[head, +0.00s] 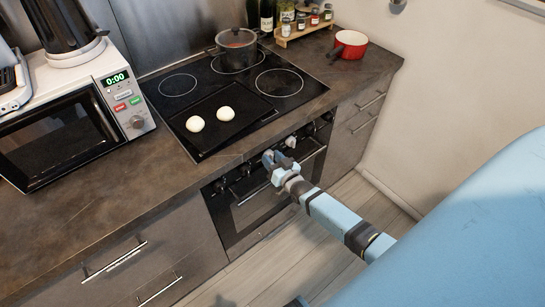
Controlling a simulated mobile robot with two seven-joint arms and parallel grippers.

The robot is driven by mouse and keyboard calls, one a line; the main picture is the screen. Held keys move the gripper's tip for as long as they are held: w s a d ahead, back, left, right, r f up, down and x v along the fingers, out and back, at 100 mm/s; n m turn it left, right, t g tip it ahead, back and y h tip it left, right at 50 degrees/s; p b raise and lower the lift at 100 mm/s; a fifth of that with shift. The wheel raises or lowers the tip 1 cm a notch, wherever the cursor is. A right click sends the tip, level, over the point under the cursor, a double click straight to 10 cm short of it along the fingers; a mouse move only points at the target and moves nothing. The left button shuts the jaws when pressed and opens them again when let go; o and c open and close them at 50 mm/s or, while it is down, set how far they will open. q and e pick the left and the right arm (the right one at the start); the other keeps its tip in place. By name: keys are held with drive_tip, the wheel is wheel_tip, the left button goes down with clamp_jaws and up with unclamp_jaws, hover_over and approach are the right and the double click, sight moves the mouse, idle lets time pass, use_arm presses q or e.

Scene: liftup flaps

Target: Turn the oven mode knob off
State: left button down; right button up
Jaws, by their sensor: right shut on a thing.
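The black oven (252,212) is built in below the cooktop, with a row of knobs along its front panel. Knobs show at the left end (222,187) and the right end (310,130) of the row. My right gripper (273,160) reaches in from the lower right and is at the middle of this row, shut on an oven knob. The gripper mostly hides that knob, so its setting cannot be read. Which knob is the mode knob cannot be told from here. My left gripper is not in view.
On the cooktop (211,76) are a lidded pot (237,50) and a dark tray (207,138) with two white round items. A microwave (70,130) stands left, a red pan (349,45) right. The oven handle lies just below my gripper.

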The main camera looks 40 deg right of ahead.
idle(0.3)
drive_tip(key=o, duration=0.9)
drive_tip(key=shift+s, duration=0.1)
drive_tip(key=s, duration=1.3)
drive_tip(key=shift+s+d, duration=0.1)
drive_tip(key=shift+s, duration=0.2)
